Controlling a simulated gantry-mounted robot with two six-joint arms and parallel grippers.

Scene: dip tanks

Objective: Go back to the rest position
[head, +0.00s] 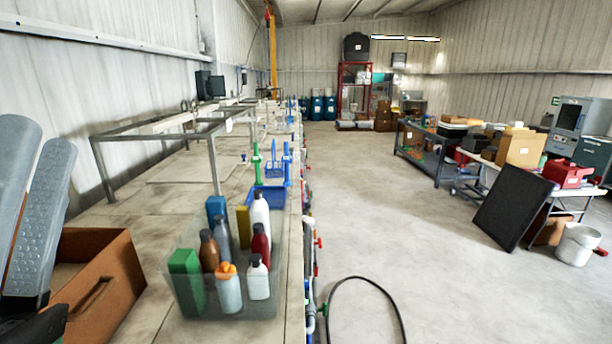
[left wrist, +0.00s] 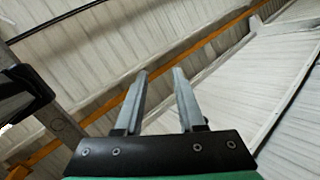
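My left gripper (head: 44,142) stands raised at the left edge of the head view, close to the camera, with its two grey fingers pointing up. In the left wrist view, its fingers (left wrist: 160,72) are apart with nothing between them, and the wall and ceiling show behind. My right gripper is in neither view.
Below and right of my left gripper, a brown box (head: 122,262) sits on the long bench (head: 150,205). Beside it stands a clear bin (head: 238,308) holding several bottles. A metal frame (head: 214,160) and blue baskets (head: 262,200) stand farther back. Open floor lies right.

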